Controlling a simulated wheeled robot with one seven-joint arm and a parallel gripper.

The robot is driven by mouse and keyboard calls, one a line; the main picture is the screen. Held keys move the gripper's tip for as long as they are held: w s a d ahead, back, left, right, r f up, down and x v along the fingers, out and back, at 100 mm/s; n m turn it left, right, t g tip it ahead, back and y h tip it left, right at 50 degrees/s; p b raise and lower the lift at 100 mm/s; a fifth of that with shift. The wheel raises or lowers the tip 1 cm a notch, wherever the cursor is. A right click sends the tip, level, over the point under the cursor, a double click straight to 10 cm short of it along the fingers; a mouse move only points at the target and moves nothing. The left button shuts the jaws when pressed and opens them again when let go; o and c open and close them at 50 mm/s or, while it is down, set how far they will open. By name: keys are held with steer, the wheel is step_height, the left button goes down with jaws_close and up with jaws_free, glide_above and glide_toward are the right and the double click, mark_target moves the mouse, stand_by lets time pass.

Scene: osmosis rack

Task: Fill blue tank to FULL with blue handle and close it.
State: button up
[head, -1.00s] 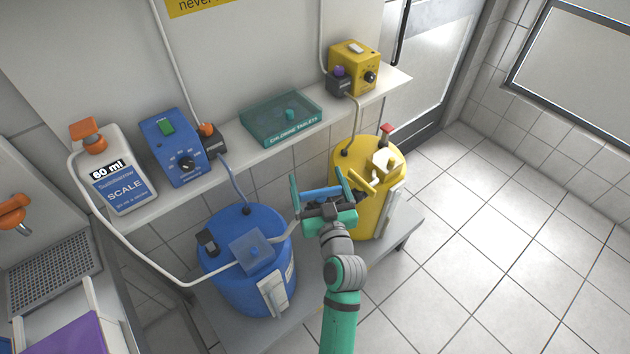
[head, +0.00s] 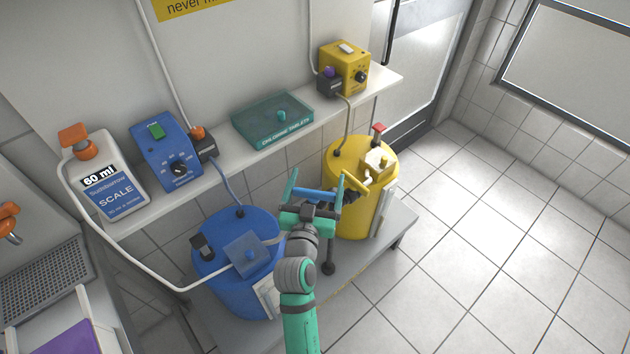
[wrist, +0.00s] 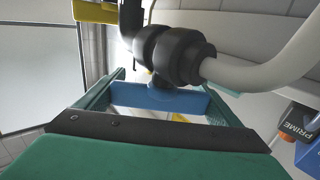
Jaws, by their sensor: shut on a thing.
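The blue handle (head: 315,193) is a bar between the tanks. My gripper (head: 312,194) is around it, shut on it, right of the blue tank and left of the yellow tank. In the wrist view the blue handle (wrist: 160,97) spans between my two fingers, below a black valve body (wrist: 168,50) with a grey pipe. The tank's level marking cannot be read.
The yellow tank (head: 347,210) stands close to the right of my gripper. The shelf (head: 228,160) above holds the scale bottle (head: 106,190), a blue pump box (head: 166,152), a teal tablet case (head: 273,118) and a yellow pump box (head: 344,66). Tiled floor at right is free.

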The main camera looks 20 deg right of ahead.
mark_target(317, 192)
steer(key=m+g+h, duration=0.3)
steer(key=g+h, duration=0.1)
steer(key=s+d+m+g+h, duration=0.1)
steer(key=m+g+h, duration=0.1)
steer(key=shift+m, duration=0.3)
steer(key=shift+s+d+f+m+g+h, duration=0.1)
steer(key=shift+s+d+m+g+h, duration=0.1)
steer(key=shift+m+g+h, duration=0.5)
steer(key=shift+s+d+r+m+g+h, duration=0.1)
steer(key=shift+s+m+g, duration=0.25)
steer(key=shift+g, duration=0.6)
steer(key=shift+s+d+f+m+g+h, duration=0.1)
steer(key=shift+m+g+h, duration=0.3)
steer(key=shift+m+g, duration=0.35)
steer(key=shift+s+g, duration=0.1)
steer(key=shift+g, duration=0.3)
steer(key=o, duration=0.9)
steer(key=v, duration=1)
steer(key=shift+a, duration=0.4)
